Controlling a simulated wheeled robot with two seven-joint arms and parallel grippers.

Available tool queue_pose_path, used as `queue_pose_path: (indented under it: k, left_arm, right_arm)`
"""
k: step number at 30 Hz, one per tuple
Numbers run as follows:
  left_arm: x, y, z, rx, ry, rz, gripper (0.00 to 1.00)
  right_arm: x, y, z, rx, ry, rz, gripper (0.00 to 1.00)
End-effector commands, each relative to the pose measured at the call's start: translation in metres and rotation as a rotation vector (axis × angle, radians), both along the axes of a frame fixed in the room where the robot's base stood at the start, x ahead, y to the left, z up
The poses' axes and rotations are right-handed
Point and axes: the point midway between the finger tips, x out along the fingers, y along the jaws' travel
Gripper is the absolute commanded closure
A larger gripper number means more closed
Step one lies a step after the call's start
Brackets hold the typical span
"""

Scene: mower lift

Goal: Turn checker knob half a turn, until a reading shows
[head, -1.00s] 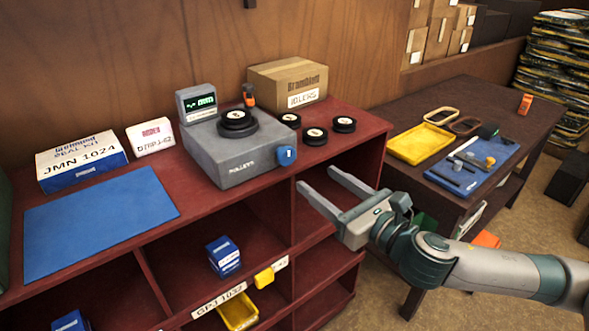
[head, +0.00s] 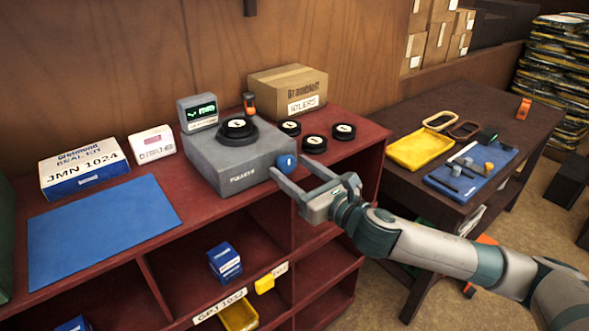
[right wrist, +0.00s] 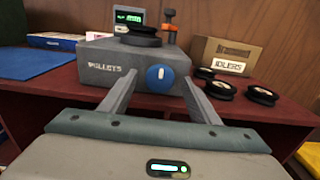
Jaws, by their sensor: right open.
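The checker is a grey box (head: 228,165) marked PULLEYS on the red shelf top, with a black pulley (head: 238,130) on it. Its small display (head: 198,112) is lit with green marks too small to read. The blue checker knob (right wrist: 160,77) is on the box's front face, with a white mark standing about upright; in the head view the knob (head: 287,163) is at the box's right. My right gripper (head: 301,179) is open and empty, its fingers pointing at the knob. In the right wrist view the fingers (right wrist: 160,83) lie either side of the knob, apparently not touching it. My left gripper is not in view.
Several loose black pulleys (head: 314,143) lie right of the checker before the IDLERS box (head: 288,90). A blue mat (head: 100,225) and a JMN 1024 box (head: 84,168) are at left. A dark table (head: 400,115) with a yellow tray (head: 418,150) stands at right.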

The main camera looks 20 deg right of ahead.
Motion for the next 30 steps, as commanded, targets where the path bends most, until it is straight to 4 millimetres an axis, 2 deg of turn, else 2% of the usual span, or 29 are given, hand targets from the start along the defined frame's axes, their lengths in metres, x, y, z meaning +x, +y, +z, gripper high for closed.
queue_pose_path:
  k: [3, 8, 9, 20, 30]
  left_arm:
    - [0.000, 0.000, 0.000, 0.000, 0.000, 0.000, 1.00]
    - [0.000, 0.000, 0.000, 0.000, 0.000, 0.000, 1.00]
    - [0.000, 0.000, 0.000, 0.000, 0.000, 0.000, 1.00]
    - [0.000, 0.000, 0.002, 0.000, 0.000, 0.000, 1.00]
    - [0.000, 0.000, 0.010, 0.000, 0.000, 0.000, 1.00]
  right_arm:
    - [0.000, 0.000, 0.000, 0.000, 0.000, 0.000, 0.44]
    - [0.000, 0.000, 0.000, 0.000, 0.000, 0.000, 0.82]
    - [0.000, 0.000, 0.000, 0.000, 0.000, 0.000, 0.85]
    - [0.000, 0.000, 0.001, 0.031, 0.011, 0.000, 0.85]
    - [0.000, 0.000, 0.002, 0.193, 0.070, 0.000, 0.85]
